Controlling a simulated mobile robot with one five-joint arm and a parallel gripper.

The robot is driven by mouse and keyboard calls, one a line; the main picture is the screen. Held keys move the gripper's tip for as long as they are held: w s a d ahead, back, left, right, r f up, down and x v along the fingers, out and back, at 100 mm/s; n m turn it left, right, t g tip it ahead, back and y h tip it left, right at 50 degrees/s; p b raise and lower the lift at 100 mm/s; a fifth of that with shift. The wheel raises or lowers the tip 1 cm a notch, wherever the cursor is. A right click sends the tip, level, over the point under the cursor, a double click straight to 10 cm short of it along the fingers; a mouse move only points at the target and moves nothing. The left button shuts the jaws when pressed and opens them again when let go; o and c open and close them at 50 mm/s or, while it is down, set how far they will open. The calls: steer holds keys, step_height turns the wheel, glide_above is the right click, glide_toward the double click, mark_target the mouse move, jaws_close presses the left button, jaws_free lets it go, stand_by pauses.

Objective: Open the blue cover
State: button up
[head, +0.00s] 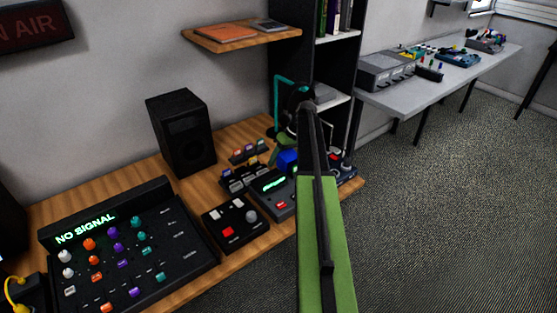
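A small blue piece (288,160), which looks like the blue cover, shows at the right part of the wooden desk, just left of my green arm. My arm hides part of it, so I cannot tell whether it is open or shut. My arm reaches up and away from the bottom of the view, and its far end bends down near the blue piece. My gripper (284,136) is small, dark and partly hidden there. I cannot make out its fingers or whether it touches the blue piece.
On the wooden desk (189,268) stand a mixer panel reading "NO SIGNAL" (130,243), a black speaker (181,132), a black button box (236,223) and a device with a green display (272,190). A teal stand (277,95) rises behind. Carpet right of the desk is clear.

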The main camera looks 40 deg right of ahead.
steer(key=p+v, duration=1.5)
steer(key=v, duration=0.2)
steer(key=shift+r, duration=0.2)
steer(key=shift+s, duration=0.1)
